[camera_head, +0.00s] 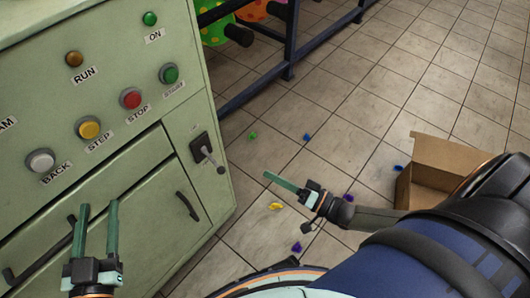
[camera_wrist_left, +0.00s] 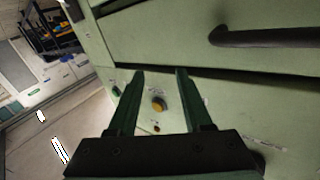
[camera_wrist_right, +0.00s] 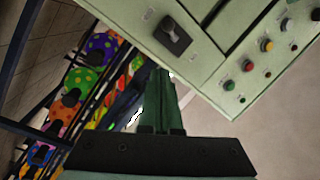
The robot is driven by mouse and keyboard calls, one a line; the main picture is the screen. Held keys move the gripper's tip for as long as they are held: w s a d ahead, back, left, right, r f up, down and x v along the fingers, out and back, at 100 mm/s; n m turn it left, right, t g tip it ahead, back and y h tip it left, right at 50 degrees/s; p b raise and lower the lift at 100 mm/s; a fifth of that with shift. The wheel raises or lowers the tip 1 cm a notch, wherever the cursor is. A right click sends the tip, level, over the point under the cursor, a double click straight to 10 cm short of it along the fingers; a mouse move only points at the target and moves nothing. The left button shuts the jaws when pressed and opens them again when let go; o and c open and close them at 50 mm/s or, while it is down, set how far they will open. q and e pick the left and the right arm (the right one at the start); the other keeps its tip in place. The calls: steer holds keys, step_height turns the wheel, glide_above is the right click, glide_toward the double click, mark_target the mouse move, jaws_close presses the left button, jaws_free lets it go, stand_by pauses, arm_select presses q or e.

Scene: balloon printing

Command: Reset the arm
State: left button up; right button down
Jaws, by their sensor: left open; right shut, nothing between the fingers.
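My left gripper (camera_head: 97,232) is open and empty, in front of the lower panel of the pale green machine (camera_head: 215,95) at the left. In the left wrist view its two fingers (camera_wrist_left: 158,85) stand apart with nothing between them, over the machine's face. My right gripper (camera_head: 272,178) is shut and empty, above the tiled floor to the right of the machine. In the right wrist view its fingers (camera_wrist_right: 165,85) are together, with the machine's lever switch (camera_wrist_right: 172,35) beyond them. My right arm (camera_head: 400,255) crosses the lower right of the head view.
The machine carries several buttons, among them a red STOP button (camera_head: 131,98), and a lever switch (camera_head: 208,152). An open cardboard box (camera_head: 440,160) stands at the right. Small coloured pieces, one yellow (camera_head: 276,206), lie on the floor. A dark blue rack (camera_head: 290,45) stands behind.

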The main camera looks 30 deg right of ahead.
stand_by(0.5)
steer(key=a+r+n, duration=0.5)
steer(key=a+r, duration=0.4)
steer(key=a, duration=0.2)
steer(key=d+r+n+h+p, duration=0.2)
steer(key=d+r+n+h, duration=0.25)
steer(key=r, duration=0.55)
arm_select(q)
steer(key=s+a+f+n+g+y+p, duration=0.2)
steer(key=s+g+p, duration=0.5)
steer(key=p, duration=1.3)
steer(key=shift+s+a+f+n+g+y+p, duration=0.2)
steer(key=shift+s+f+n+g+y+p, duration=0.25)
steer(key=shift+s, duration=0.7)
arm_select(e)
steer(key=s+d+f+m+g+h, duration=0.1)
steer(key=s+f+m+g+h, duration=0.2)
steer(key=s+g, duration=0.3)
steer(key=s, duration=0.3)
steer(key=shift+s+f+g, duration=0.15)
steer(key=shift+f+g, duration=0.25)
arm_select(q)
steer(key=shift+r, duration=0.1)
